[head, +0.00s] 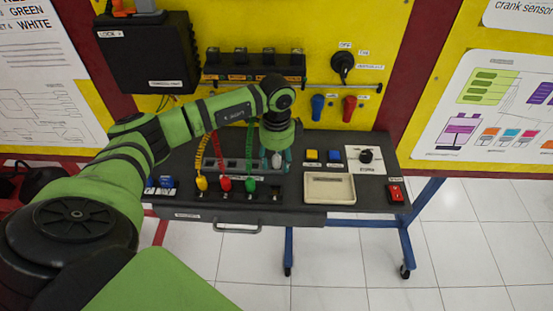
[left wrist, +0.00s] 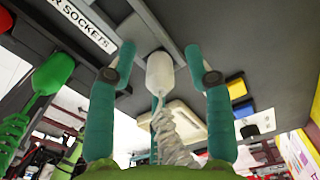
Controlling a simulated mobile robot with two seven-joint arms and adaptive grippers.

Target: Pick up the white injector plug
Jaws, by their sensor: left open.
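The white injector plug (left wrist: 160,73) stands between the two teal fingers of my left gripper (left wrist: 165,62) in the left wrist view. Its coiled white cord (left wrist: 172,140) runs back toward the wrist. The fingers are spread, with a visible gap on each side of the plug. In the head view the white plug (head: 277,160) shows at the black bench, and my left gripper (head: 276,158) reaches down around it from above. Whether the plug sits in a socket is hard to tell. My right gripper is not in view.
Yellow (head: 201,183), red (head: 225,184) and green (head: 250,185) plugs with coiled cords stand left of the white one. A cream tray (head: 329,201), yellow and blue blocks (head: 323,155) and a red switch (head: 396,193) are to the right. The yellow panel (head: 240,25) rises behind.

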